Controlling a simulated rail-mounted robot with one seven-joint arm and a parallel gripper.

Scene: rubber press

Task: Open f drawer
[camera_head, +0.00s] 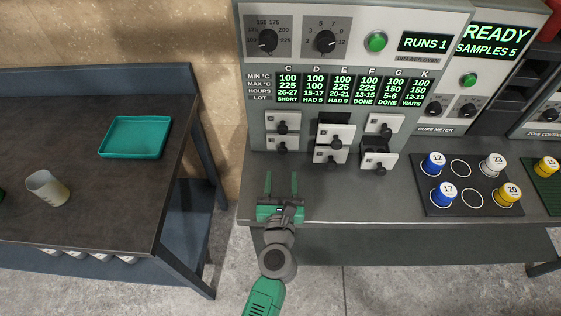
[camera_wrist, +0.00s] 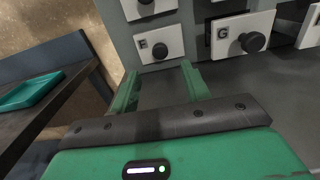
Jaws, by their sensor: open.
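The F drawer (camera_head: 276,142) is the lower-left drawer of the oven block, with a white front and a round black knob. It looks shut. In the wrist view the F drawer front (camera_wrist: 172,36) is just ahead, its label beside the black knob (camera_wrist: 160,51). My gripper (camera_head: 281,180) is open and empty, just in front of the F drawer. In the wrist view the two green fingers (camera_wrist: 158,75) point at the F drawer, one on each side of the knob's line. The knob is beyond the fingertips, apart from them.
Labelled cups sit on a dark mat (camera_head: 445,202) at right. A teal tray (camera_head: 135,138) lies on the left table.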

